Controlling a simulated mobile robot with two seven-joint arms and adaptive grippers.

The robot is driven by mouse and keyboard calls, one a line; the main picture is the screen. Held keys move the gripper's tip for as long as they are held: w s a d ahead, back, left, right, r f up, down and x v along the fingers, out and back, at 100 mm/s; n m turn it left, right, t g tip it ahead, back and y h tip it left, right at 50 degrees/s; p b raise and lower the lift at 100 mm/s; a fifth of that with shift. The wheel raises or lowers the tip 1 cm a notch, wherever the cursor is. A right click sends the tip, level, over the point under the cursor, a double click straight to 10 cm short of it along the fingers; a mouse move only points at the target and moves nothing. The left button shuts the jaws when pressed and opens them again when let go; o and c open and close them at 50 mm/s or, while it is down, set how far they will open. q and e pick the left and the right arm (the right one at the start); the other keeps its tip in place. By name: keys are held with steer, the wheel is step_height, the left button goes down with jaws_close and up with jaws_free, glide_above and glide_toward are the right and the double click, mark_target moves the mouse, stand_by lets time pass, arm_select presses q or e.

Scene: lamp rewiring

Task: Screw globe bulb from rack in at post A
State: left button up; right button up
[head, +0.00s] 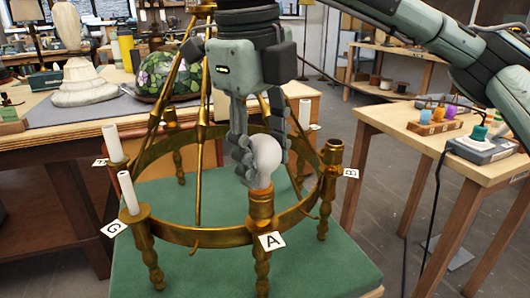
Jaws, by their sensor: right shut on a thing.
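A brass ring chandelier (178,235) stands on a green-topped table. Post A is the brass post (261,209) at the front, marked by a white tag with the letter A (272,241). A white globe bulb (266,155) is upright right above the post's brass cup; its base meets or sits in the cup, and I cannot tell how deep. My right gripper (262,150) points down from above, with its grey fingers shut around the bulb. My left gripper is not in view. The bulb rack is not clearly seen.
White candle sleeves stand on other posts, such as the one by tag G (128,192). Tag B (350,173) marks an empty-looking cup at right. Brass stays rise close beside my gripper. A side table (400,125) at right holds small coloured items. A stained-glass shade (167,75) stands behind.

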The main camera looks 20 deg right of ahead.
steer(key=m, duration=0.3)
steer(key=shift+a+m+g, duration=0.1)
steer(key=shift+m+g, duration=0.2)
steer(key=shift+m, duration=0.1)
steer(key=o, duration=1.4)
steer(key=shift+f, duration=0.1)
steer(key=r, duration=0.4)
steer(key=a+r, duration=0.1)
steer(key=r, duration=0.7)
steer(key=shift+s+a, duration=0.2)
steer(key=shift+a, duration=0.2)
